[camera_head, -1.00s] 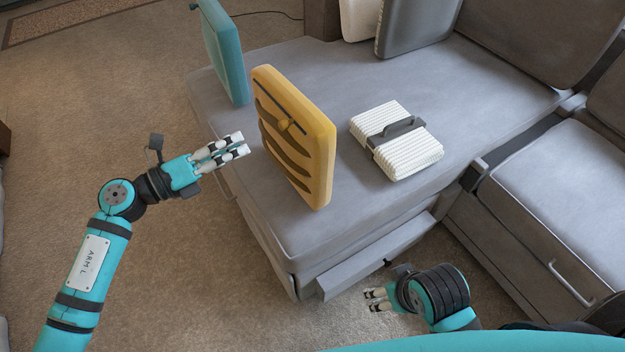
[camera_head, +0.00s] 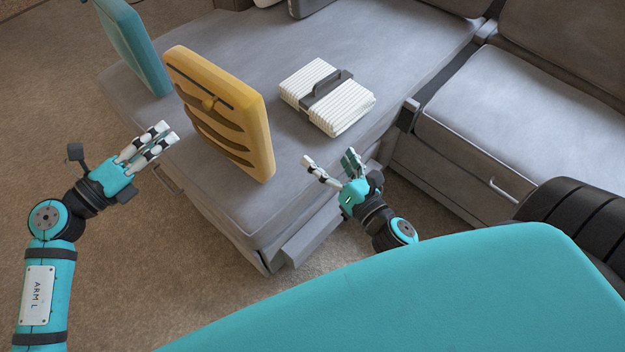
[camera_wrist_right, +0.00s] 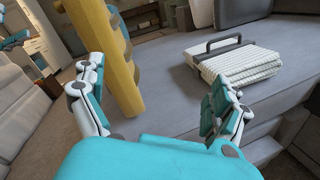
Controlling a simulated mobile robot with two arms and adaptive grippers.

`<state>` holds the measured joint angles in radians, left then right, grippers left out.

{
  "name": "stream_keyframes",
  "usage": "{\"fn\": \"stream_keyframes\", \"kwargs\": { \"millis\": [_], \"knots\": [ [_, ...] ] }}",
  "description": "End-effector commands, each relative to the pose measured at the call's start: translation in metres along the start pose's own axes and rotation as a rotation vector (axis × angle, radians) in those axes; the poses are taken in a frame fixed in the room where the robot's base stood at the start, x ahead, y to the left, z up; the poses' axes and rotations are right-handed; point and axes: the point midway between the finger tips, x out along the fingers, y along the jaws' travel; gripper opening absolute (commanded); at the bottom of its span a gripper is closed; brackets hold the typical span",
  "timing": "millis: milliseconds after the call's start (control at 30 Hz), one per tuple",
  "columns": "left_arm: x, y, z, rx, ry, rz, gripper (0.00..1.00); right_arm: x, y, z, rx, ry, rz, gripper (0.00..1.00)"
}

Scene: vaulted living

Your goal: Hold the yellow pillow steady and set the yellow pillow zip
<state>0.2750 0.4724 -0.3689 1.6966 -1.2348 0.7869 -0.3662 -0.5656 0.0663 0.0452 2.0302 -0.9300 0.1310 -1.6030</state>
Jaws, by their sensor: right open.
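The yellow pillow (camera_head: 245,125) stands upright on the grey sofa seat near its front left edge. Its striped face is turned to the left and carries a dark zip line with a small yellow pull (camera_head: 208,103). My left gripper (camera_head: 157,138) is just left of this face, apart from it; its fingers lie close together in the picture, and their gap is unclear. My right gripper (camera_head: 330,158) is open and empty, right of the pillow and in front of the seat. In the right wrist view the pillow (camera_wrist_right: 112,60) is seen edge-on beyond the left finger; the zip is hidden there.
A folded white ribbed blanket (camera_head: 345,110) with a dark band and handle lies on the seat right of the pillow. A teal cushion (camera_head: 130,45) stands behind it to the left. The seat (camera_head: 225,30) between and behind them is clear.

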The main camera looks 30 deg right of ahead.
Motion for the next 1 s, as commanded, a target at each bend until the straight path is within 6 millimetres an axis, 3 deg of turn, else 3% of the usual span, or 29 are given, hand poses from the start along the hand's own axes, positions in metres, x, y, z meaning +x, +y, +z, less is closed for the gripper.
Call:
{"fn": "stream_keyframes", "kwargs": {
  "millis": [100,200,467,1000],
  "knots": [
    [0.0,0.0,0.0,0.0,0.0,0.0,0.38,-0.005,0.018,-0.018,-0.262,0.029,0.141,1.0],
    [0.0,0.0,0.0,0.0,0.0,0.0,0.38,-0.01,0.029,-0.031,-0.414,0.043,0.233,1.0],
    [0.0,0.0,0.0,0.0,0.0,0.0,0.38,-0.008,0.041,-0.045,-0.542,0.05,0.317,1.0],
    [0.0,0.0,0.0,0.0,0.0,0.0,0.38,0.089,0.07,-0.056,-0.539,0.048,0.316,1.0]
  ]
}}
